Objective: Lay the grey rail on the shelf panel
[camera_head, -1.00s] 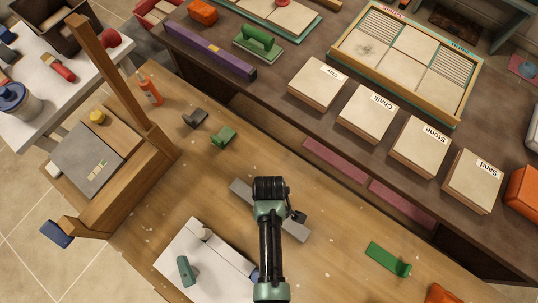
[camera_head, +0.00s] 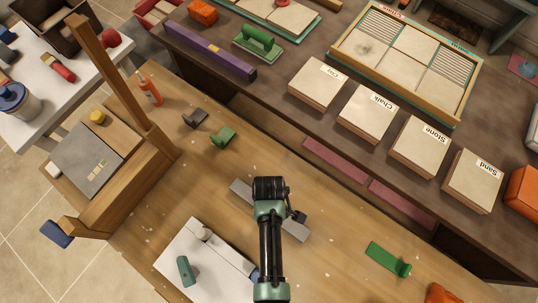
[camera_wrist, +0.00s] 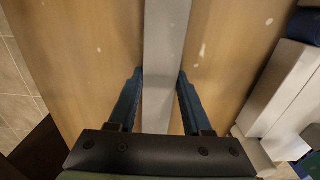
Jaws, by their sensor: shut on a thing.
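The grey rail (camera_head: 293,227) lies diagonally at the middle of the wooden bench, and my arm hides its centre in the head view. In the wrist view the rail (camera_wrist: 166,35) runs up between the two blue fingers of my gripper (camera_wrist: 160,78). The fingertips are at its two sides, and my gripper is shut on it. A white panel (camera_head: 190,252), which looks like the shelf panel, lies at the bench's front left. A small green cylinder-like thing (camera_head: 184,270) is on it.
A dark bracket (camera_head: 195,118) and a green bracket (camera_head: 222,137) lie behind the rail. Another green bracket (camera_head: 388,259) lies to the right. A wooden post (camera_head: 108,75) rises at the left. The raised back counter (camera_head: 270,95) holds labelled blocks. Bench around the rail is clear.

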